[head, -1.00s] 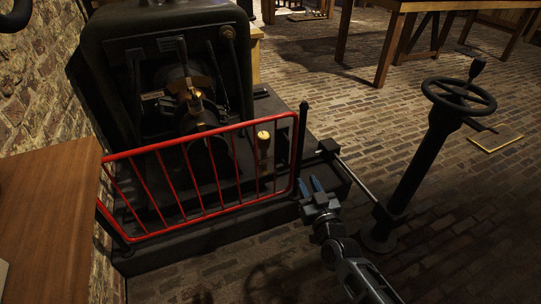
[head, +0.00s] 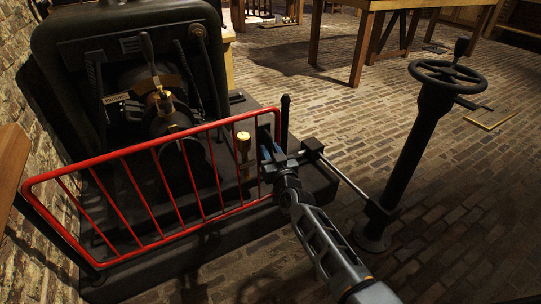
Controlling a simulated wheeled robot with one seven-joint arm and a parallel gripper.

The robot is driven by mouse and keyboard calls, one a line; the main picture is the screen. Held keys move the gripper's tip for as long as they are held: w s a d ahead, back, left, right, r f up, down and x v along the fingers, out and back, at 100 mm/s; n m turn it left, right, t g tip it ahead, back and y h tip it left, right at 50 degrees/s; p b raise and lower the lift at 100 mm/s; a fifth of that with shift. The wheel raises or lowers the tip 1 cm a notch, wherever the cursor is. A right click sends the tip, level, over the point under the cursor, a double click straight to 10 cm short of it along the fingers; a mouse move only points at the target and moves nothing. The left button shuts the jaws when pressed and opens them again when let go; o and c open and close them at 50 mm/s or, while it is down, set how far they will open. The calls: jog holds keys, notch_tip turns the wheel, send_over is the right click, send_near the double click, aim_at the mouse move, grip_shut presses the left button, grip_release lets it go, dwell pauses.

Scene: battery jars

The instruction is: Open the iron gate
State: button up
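The red iron gate (head: 122,154) stands across the front of the dark machine. Its right end is close beside a dark post (head: 285,120), with a very narrow gap. My gripper (head: 271,152) is at the gate's right end, low beside its upright bar. No latch is clearly visible.
The dark machine (head: 125,35) stands behind the gate on a low dark plinth. A brass-topped knob (head: 243,137) is just behind the bars. A handwheel column (head: 408,150) and a metal rod (head: 345,178) are right of my arm. Brick floor at the right is mostly clear.

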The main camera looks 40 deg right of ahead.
grip_shut()
dwell(0.3)
dwell(0.3)
